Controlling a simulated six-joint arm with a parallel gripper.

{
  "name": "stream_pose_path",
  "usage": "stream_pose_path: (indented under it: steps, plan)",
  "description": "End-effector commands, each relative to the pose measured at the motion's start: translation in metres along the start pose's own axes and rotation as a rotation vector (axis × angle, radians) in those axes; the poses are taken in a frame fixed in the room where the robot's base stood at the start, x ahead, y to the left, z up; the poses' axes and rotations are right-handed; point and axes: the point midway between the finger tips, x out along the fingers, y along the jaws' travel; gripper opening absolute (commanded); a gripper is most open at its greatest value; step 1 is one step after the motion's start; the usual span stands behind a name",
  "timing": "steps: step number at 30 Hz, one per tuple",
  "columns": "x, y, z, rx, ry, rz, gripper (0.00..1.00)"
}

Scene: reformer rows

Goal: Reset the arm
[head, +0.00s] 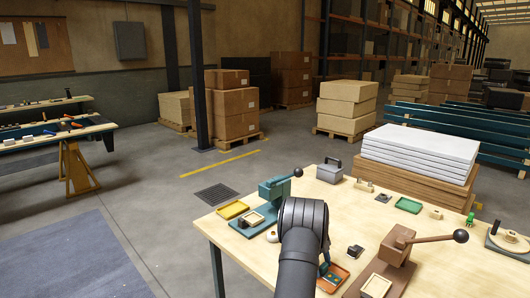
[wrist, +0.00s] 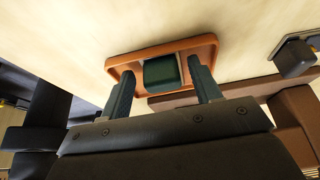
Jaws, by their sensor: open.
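My gripper (wrist: 157,70) is open in the wrist view, its two dark teal fingers spread apart. A dark green block (wrist: 164,72) shows between the fingers, with a visible space on each side. The block sits in a small orange tray (wrist: 207,42) on the pale wooden table. In the head view my black arm reaches over the front of the table, and my gripper is mostly hidden behind it. The orange tray (head: 341,270) shows just right of the arm. I cannot tell the exact height of the fingertips above the tray.
A teal lever press (head: 273,193) stands left of my arm, near a yellow tray (head: 232,210). A brown lever press (head: 399,244) stands to the right. A green tray (head: 408,205) and a white panel stack (head: 420,150) are farther back.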

Motion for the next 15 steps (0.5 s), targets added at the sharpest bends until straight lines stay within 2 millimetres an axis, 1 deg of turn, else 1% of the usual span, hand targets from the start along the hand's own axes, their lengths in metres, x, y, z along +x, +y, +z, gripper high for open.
stream_pose_path:
  steps: [1,5,6,15]
  plan:
    - [-0.019,-0.003,-0.005,0.004,-0.008,-0.012,0.58]
    - [-0.043,-0.002,-0.015,0.005,-0.008,-0.011,0.58]
    - [-0.042,-0.002,-0.025,0.006,-0.005,-0.007,0.58]
    - [-0.05,0.002,-0.085,0.006,-0.005,-0.008,0.58]
